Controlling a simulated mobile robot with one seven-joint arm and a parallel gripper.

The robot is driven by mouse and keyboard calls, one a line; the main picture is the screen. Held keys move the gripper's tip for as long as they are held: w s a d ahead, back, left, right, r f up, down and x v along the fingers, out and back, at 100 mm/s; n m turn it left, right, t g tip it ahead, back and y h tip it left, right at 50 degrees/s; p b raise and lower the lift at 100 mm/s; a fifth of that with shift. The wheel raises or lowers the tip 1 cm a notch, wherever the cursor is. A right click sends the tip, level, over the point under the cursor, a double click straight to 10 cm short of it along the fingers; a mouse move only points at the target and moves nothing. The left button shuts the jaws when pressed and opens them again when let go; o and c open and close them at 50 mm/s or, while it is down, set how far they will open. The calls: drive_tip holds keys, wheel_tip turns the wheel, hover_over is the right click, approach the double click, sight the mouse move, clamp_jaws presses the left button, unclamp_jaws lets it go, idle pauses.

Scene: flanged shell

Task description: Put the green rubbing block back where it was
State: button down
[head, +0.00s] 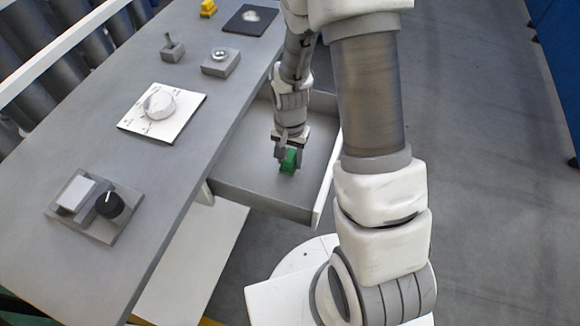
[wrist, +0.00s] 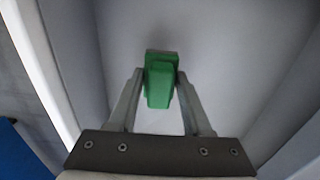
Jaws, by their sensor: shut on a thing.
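The green rubbing block (head: 289,160) is between the fingers of my gripper (head: 284,150), inside the open drawer (head: 262,208). In the wrist view the block (wrist: 161,82) sits between the two fingertips (wrist: 160,84), which are shut on its sides. The drawer floor lies below it. I cannot tell whether the block touches the floor or hangs just above it.
The drawer juts out from the grey bench (head: 100,140). On the bench stand a white plate with a round dial (head: 159,104), a box with a black knob (head: 109,205), a small lever (head: 171,46), a button box (head: 220,60), a dark mat (head: 250,21) and a yellow block (head: 208,8).

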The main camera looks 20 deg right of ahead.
sight(290, 166)
drive_tip(key=shift+f+b, duration=0.3)
drive_tip(key=shift+f, duration=1.5)
drive_tip(key=shift+f, duration=0.2)
drive_tip(key=shift+c, duration=1.7)
unclamp_jaws()
drive_tip(key=shift+r, duration=0.1)
